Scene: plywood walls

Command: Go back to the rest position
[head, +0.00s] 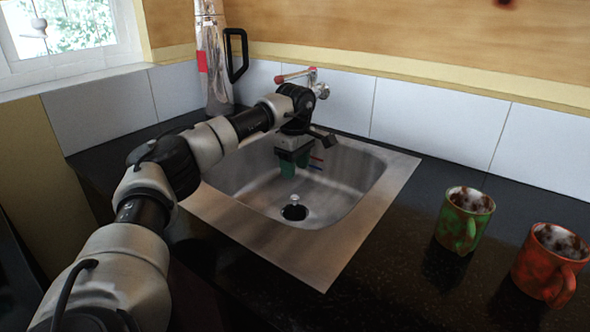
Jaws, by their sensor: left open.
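My left arm comes in from the left and reaches over the sink (215,213). Its gripper (292,165) points down above the basin, near the back. It is open, with green fingertips and nothing visible between them. The arm's wrist partly hides the faucet behind it. My right gripper does not show in the head view.
A green mug (463,220) and a red mug (549,264) stand on the black counter (400,290) right of the sink. A tall metal pot (216,60) with a black handle stands behind my arm. The faucet (312,78) is on the tiled wall. A window (70,32) is at upper left.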

